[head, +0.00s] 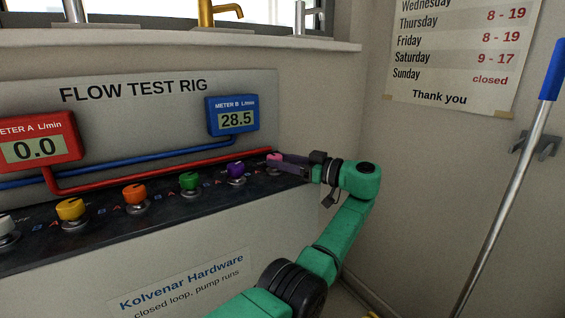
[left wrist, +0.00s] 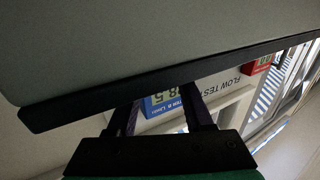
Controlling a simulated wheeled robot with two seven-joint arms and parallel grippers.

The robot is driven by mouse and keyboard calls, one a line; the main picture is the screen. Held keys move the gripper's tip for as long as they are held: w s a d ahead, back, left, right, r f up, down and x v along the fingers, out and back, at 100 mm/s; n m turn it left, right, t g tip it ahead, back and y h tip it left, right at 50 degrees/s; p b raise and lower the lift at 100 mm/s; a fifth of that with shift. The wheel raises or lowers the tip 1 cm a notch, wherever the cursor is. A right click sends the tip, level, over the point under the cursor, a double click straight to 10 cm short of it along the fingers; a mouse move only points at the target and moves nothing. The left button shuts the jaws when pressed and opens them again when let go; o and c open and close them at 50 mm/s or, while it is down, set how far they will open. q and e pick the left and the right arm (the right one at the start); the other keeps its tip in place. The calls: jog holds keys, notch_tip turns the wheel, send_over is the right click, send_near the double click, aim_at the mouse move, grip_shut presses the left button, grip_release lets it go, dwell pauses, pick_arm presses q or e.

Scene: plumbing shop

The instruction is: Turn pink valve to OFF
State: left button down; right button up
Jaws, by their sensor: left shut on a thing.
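The pink valve (head: 274,158) is the last knob at the right end of the dark valve strip on the flow test rig, in the head view. My left gripper (head: 283,163) reaches it from the right and is shut on it. The fingers cover part of the knob, so its pointer and OFF mark cannot be read. Meter B (head: 232,117), blue, reads 28.5. Meter A (head: 38,144), red, reads 0.0. In the left wrist view, my fingers (left wrist: 163,117) show, but the valve is hidden. My right gripper is not in view.
The purple valve (head: 236,170) is close to the left of the pink one. Green (head: 189,181), orange (head: 135,195), yellow (head: 70,210) and white (head: 6,226) valves follow leftward. Red and blue pipes run above the strip. A wall with a blue-handled pole (head: 517,160) stands right.

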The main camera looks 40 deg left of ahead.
pick_arm(q)
jog(key=shift+c, duration=1.5)
grip_release()
jog(key=w+d, duration=0.1)
jog(key=d, duration=0.6)
jog(key=shift+w+d, duration=0.15)
jog(key=shift+d, duration=0.05)
